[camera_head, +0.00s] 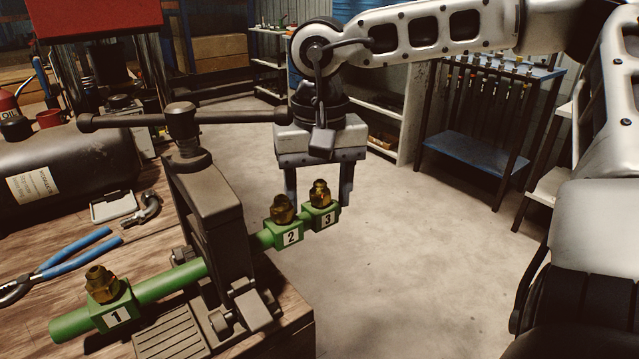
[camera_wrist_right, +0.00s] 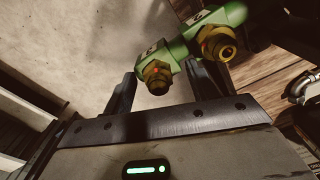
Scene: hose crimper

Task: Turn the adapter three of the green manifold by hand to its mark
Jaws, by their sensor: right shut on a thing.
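The green manifold (camera_head: 165,285) is a long green tube with numbered blocks, clamped in a dark vise (camera_head: 212,205). Brass adapter three (camera_head: 320,193) stands upright on the block marked 3 at the far end. Adapter two (camera_head: 283,210) is beside it, and adapter one (camera_head: 101,284) is at the near end. My right gripper (camera_head: 319,197) points down over adapter three, one finger on each side, and is shut on it. My left gripper is not in view.
The vise handle (camera_head: 240,117) runs across beside my right wrist. Blue-handled pliers (camera_head: 70,255) and a dark tank (camera_head: 65,165) are on the wooden bench (camera_head: 150,225) at left. Open concrete floor lies beyond the manifold's end; shelves and a blue rack (camera_head: 490,155) stand behind.

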